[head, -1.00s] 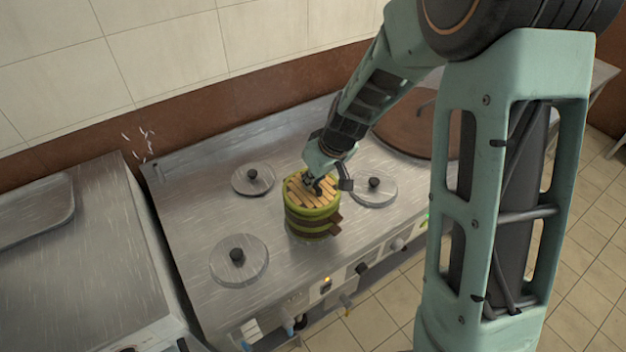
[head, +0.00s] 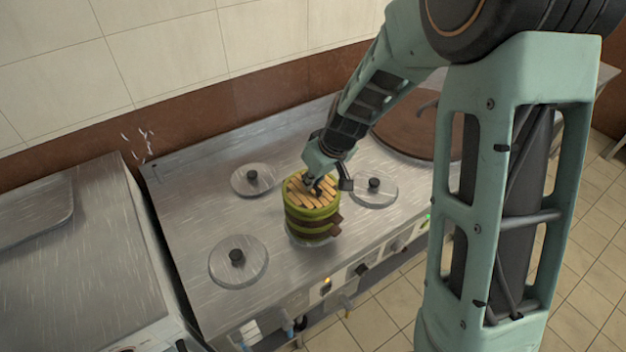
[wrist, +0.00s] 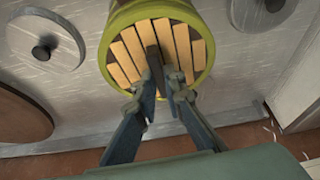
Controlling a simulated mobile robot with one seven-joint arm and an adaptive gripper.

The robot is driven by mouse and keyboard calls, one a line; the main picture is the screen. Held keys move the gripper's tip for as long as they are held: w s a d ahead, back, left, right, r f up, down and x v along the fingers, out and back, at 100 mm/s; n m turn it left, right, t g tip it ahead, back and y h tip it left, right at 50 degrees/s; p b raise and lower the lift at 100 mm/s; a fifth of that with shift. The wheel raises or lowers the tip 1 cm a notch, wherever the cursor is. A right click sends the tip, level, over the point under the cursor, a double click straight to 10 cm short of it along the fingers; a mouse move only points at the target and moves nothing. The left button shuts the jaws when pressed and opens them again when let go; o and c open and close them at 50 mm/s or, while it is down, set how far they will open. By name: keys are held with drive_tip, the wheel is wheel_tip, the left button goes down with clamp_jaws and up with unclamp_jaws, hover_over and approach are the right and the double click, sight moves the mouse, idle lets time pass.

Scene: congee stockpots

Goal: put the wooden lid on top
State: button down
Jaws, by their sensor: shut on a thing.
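The wooden lid (head: 304,192) has light slats, a green rim and a dark bar handle. It sits on a stack of green and brown round steamer tiers (head: 308,222) over the front right opening of the steel stove. My gripper (head: 316,186) is at the top of the stack, its fingers shut on the lid's handle. In the wrist view the lid (wrist: 127,57) lies below my fingertips (wrist: 164,97), which close around the dark bar. I cannot tell whether the lid rests fully on the tier below.
Metal lids with black knobs cover other openings: front left (head: 226,266), back left (head: 244,184) and right (head: 385,190). A large brown round cover (head: 410,125) lies at the back right. A steel counter (head: 60,270) stands at left.

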drive_tip(key=shift+f+b, duration=0.6)
drive_tip(key=c, duration=2.3)
unclamp_jaws()
drive_tip(key=shift+r, duration=0.1)
drive_tip(key=p+v, duration=0.4)
drive_tip(key=v, duration=0.7)
drive_tip(key=shift+p, duration=0.3)
